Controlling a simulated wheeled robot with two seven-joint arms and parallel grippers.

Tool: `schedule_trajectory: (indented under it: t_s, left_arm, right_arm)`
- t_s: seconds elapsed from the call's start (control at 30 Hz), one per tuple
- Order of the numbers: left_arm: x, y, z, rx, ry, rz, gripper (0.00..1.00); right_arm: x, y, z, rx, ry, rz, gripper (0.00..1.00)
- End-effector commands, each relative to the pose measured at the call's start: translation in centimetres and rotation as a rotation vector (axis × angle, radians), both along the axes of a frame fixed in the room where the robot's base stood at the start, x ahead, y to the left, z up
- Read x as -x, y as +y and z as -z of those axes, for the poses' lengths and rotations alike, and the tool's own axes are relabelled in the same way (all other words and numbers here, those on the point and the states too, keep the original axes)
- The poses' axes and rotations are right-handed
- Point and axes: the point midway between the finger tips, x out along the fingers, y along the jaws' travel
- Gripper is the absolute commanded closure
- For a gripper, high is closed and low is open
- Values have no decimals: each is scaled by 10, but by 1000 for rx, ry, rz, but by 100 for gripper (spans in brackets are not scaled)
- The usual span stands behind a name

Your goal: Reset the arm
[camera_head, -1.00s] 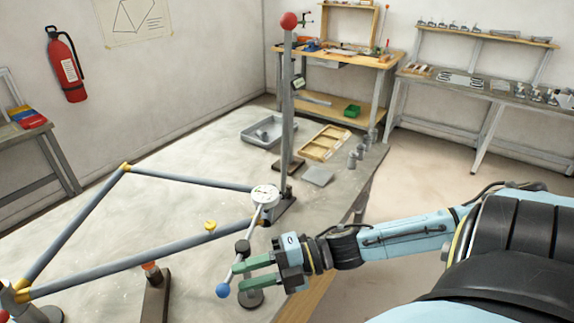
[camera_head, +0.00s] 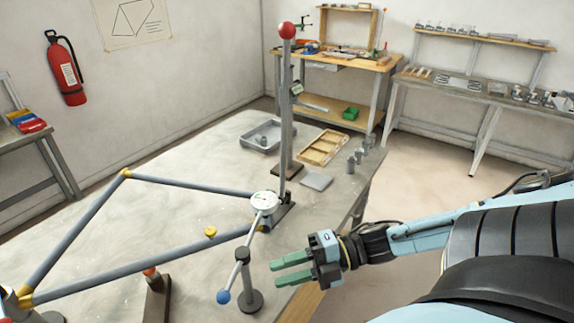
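My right gripper (camera_head: 291,271) has green fingers that are parted with nothing between them. It hovers near the front right edge of the table, to the right of a slim lever with a blue ball end (camera_head: 223,297) and clear of it. The lever slants up past a short dark post (camera_head: 250,290) to a round white dial gauge (camera_head: 264,202) at the foot of a tall grey column (camera_head: 286,110) with a red ball on top. My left gripper does not show.
A frame of grey tubes (camera_head: 140,269) with yellow joints lies across the table (camera_head: 150,225). A grey tray (camera_head: 262,137), a wooden divided box (camera_head: 323,147) and small metal cylinders (camera_head: 360,158) stand farther back. Open floor lies right of the table.

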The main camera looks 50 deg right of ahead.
Motion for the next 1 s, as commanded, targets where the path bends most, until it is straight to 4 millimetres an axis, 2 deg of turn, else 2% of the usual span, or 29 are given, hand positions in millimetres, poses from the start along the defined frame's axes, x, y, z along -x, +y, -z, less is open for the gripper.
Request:
schedule_trajectory:
  t_s: [0.37,0.47,0.53,0.57,0.67,0.7,0.77,0.8,0.87,0.9,0.97,1.0]
  left_arm:
    - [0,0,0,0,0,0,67]
    - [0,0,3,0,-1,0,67]
    - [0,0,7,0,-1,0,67]
    - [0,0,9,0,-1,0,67]
    - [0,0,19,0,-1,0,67]
    - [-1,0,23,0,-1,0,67]
    - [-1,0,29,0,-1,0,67]
    - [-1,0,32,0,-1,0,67]
    - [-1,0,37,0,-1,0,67]
    - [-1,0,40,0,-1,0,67]
    - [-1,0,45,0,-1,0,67]
    - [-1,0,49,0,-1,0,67]
  right_arm:
    - [0,0,1,0,1,2,68]
    - [-5,-9,12,3,19,45,68]
    - [-12,-24,32,6,53,123,68]
    - [-16,-34,45,8,74,168,68]
    - [-24,-73,100,2,179,366,68]
    - [-24,-90,127,-6,231,456,68]
    - [-20,-112,167,-21,313,586,68]
    - [-15,-124,193,-34,369,667,68]
    - [-5,-138,231,-54,452,780,68]
    - [5,-144,257,-69,510,853,68]
    - [21,-150,295,-95,598,956,68]
    - [34,-151,322,-110,662,1024,68]
